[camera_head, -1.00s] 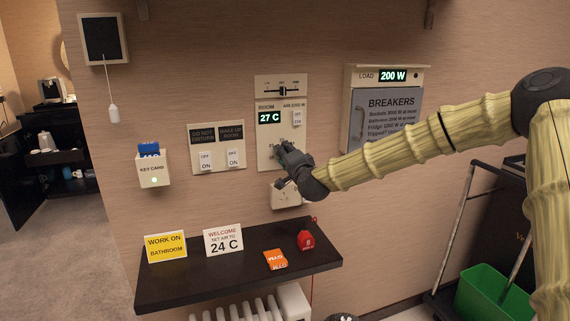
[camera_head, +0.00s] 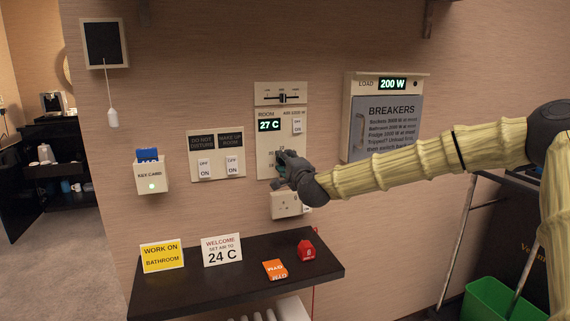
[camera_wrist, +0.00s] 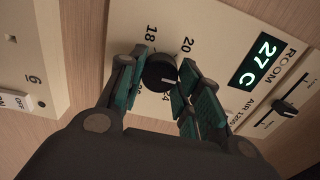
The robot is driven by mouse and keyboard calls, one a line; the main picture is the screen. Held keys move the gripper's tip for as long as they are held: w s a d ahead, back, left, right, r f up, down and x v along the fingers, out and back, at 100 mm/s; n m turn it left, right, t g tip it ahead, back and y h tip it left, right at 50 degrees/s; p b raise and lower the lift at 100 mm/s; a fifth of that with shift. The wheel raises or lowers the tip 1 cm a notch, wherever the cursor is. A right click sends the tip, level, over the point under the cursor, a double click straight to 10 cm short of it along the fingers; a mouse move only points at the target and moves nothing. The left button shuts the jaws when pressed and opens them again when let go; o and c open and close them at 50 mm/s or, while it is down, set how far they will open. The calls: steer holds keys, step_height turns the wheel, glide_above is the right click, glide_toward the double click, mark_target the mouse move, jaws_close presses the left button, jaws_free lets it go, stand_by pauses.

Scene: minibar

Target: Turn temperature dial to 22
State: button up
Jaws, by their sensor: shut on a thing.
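The temperature dial (camera_wrist: 160,72) is a round black knob on the cream room panel (camera_head: 268,101), with 18, 20 and 24 readable around it in the wrist view. A pale mark on the knob appears to face towards 24. Other numbers are hidden or unclear. My gripper (camera_wrist: 160,80) has its green-padded fingers on either side of the dial and is shut on it. In the head view my gripper (camera_head: 284,163) hides most of the dial. The green display (camera_head: 269,125) reads 27 C; it also shows in the wrist view (camera_wrist: 254,62).
A slider (camera_head: 282,97) and an air switch (camera_head: 297,126) are on the panel near my gripper. A socket (camera_head: 285,205) is just below. The breaker box (camera_head: 385,120) is to the right.

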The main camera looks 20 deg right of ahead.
steer(key=shift+d, duration=0.1)
steer(key=o, duration=1.1)
steer(key=shift+c, duration=0.2)
steer(key=s, duration=1.2)
steer(key=shift+d, duration=0.2)
steer(key=shift+a+f, duration=0.1)
steer(key=shift+a, duration=0.05)
